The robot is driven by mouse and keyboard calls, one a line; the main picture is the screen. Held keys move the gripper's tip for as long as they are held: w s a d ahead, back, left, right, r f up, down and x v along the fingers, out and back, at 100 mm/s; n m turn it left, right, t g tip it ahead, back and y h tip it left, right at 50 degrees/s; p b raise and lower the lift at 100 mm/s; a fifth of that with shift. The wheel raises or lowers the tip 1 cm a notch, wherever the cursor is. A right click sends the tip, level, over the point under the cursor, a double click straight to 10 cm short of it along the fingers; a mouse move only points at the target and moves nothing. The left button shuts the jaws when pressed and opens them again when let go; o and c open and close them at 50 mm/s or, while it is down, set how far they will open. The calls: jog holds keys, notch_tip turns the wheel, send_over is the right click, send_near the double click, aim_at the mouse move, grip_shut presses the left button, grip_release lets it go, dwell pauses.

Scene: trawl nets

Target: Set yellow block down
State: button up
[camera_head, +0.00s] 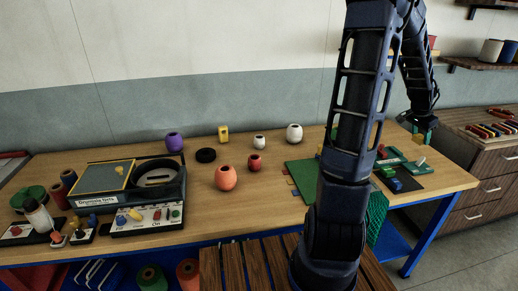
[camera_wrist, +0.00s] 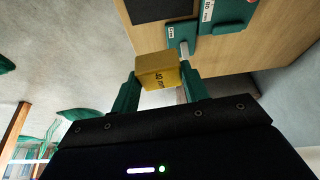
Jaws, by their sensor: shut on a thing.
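A yellow block (camera_wrist: 158,72) with dark lettering sits between the two green fingers of my gripper (camera_wrist: 160,84) in the wrist view. The gripper is shut on it. The wooden table top (camera_wrist: 270,38) shows beyond the block, which appears held clear of it. In the head view my gripper (camera_head: 424,124) is at the far right, near the table's right end; the held block cannot be made out there. Another yellow piece (camera_head: 222,132) stands at the back middle of the table (camera_head: 120,215).
Green boards with small parts (camera_head: 402,168) lie at the table's right end. A drawer cabinet (camera_head: 492,180) is further right.

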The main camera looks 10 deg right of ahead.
jog(key=w+a+n+t, duration=0.1)
jog(key=w+a+n, duration=0.1)
jog(key=w+a, duration=0.55)
jog(key=w+a+n, duration=0.2)
jog(key=w+a, duration=0.2)
jog(key=w, duration=0.7)
jog(key=n+t+y, duration=0.3)
jog(key=n, duration=0.6)
send_over(239, 149)
jog(key=s, duration=0.1)
notch_tip(239, 149, down, 20)
jog(key=shift+s+a+f, duration=0.1)
jog(key=shift+a+f, duration=0.05)
jog(key=o, duration=0.6)
jog(key=shift+f, duration=0.1)
jog(key=o, duration=0.4)
